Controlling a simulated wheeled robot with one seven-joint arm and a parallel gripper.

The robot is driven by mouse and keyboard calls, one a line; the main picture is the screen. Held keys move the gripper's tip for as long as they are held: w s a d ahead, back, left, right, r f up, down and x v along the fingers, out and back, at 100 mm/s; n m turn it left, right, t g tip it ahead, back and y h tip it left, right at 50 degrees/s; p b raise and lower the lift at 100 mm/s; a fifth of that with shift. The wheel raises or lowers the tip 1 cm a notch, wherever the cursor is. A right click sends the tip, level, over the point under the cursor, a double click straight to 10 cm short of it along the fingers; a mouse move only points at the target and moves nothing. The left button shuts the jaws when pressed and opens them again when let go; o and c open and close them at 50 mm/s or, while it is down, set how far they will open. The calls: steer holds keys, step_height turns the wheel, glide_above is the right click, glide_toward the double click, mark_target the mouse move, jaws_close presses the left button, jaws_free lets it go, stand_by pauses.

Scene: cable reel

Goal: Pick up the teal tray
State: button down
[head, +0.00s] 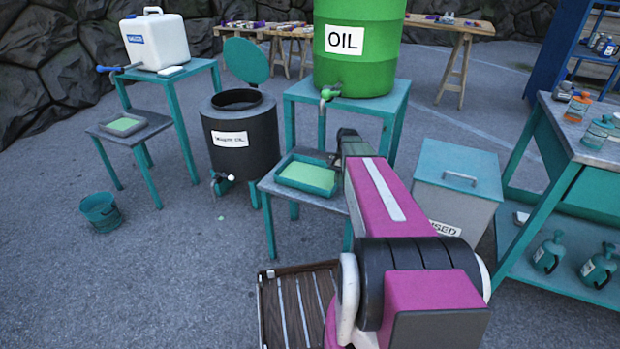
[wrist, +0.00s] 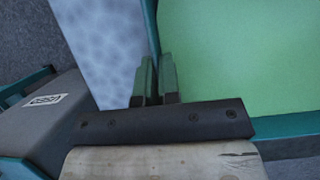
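The teal tray (head: 298,186), with a light green inside, sits on a small grey-topped table (head: 333,203) under the oil drum's tap. In the wrist view its teal wall (wrist: 151,25) runs down to my fingertips, with the green inside to the right. My gripper (wrist: 157,68) is at this wall, its two fingers close together with a narrow gap in line with the wall. They look shut on it, though the contact itself is hidden. In the head view my arm covers the tray's right side and most of the gripper.
The green oil drum (head: 358,45) stands on a teal table (head: 388,98) behind the tray, its tap (head: 325,93) overhanging close by. A dark barrel (head: 240,140) stands left, a lidded grey bin (head: 455,185) right. A slatted wooden crate (head: 292,310) lies in front.

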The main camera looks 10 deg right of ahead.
steer(key=shift+r, duration=0.1)
stand_by(0.3)
steer(key=shift+r, duration=1.75)
steer(key=s+d, duration=1)
steer(key=d, duration=0.4)
steer(key=shift+s+d, duration=0.2)
steer(key=shift+s, duration=0.05)
